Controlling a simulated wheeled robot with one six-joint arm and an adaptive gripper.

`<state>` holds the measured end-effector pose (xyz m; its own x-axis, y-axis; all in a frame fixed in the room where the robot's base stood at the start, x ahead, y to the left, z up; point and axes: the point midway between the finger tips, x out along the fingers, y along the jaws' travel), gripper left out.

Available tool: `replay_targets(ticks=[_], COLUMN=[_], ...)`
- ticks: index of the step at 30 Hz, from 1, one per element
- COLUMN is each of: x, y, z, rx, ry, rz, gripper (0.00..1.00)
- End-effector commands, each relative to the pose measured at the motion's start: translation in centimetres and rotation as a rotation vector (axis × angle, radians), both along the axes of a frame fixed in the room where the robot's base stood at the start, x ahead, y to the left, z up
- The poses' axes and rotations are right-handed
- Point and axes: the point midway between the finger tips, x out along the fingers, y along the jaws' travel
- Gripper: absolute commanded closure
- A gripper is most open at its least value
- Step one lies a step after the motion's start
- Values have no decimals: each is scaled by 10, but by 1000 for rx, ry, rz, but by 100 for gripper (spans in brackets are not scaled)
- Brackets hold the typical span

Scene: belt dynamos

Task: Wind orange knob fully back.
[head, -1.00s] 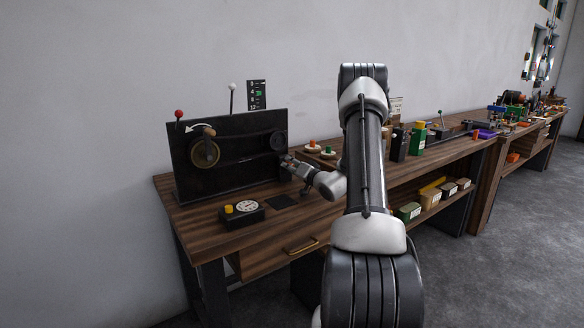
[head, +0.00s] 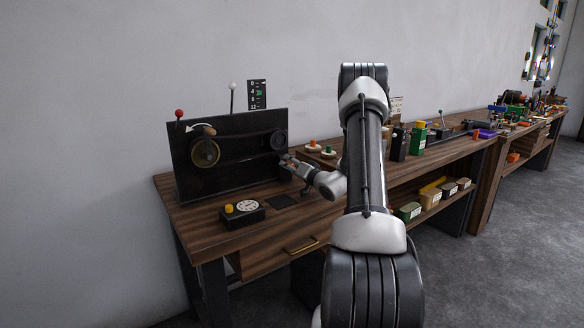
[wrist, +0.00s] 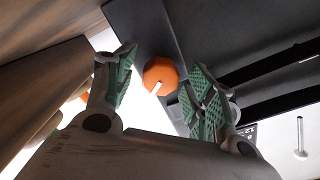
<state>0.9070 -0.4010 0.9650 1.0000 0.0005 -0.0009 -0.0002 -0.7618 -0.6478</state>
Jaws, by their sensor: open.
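The orange knob (wrist: 160,76), with a white line on its face, shows in the wrist view beside a black panel. My gripper (wrist: 164,80) is open, with one green-padded finger on each side of the knob in the picture. Whether either pad touches it I cannot tell. In the head view my gripper (head: 292,164) is at the right end of the black panel (head: 235,172), where the knob is too small to make out clearly. The panel carries a brass wheel with a wooden handle (head: 207,148), a white curved arrow and a dark pulley (head: 278,140).
A red-tipped lever (head: 179,114) and a white-tipped lever (head: 232,87) rise at the panel. A scale sign (head: 257,95) is behind it. A dial box with a yellow button (head: 241,213) stands in front. Orange- and green-topped pieces (head: 320,150) lie right of the panel.

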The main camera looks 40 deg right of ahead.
Motion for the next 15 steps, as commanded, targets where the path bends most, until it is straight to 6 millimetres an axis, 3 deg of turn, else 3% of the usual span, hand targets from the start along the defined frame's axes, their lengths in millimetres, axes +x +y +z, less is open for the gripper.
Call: replay_targets(ticks=[5,15], x=[-18,-92], y=[-1,-1], z=[0,0], rx=[0,1], ry=[1,1], rz=[-3,-2], gripper=[46,46])
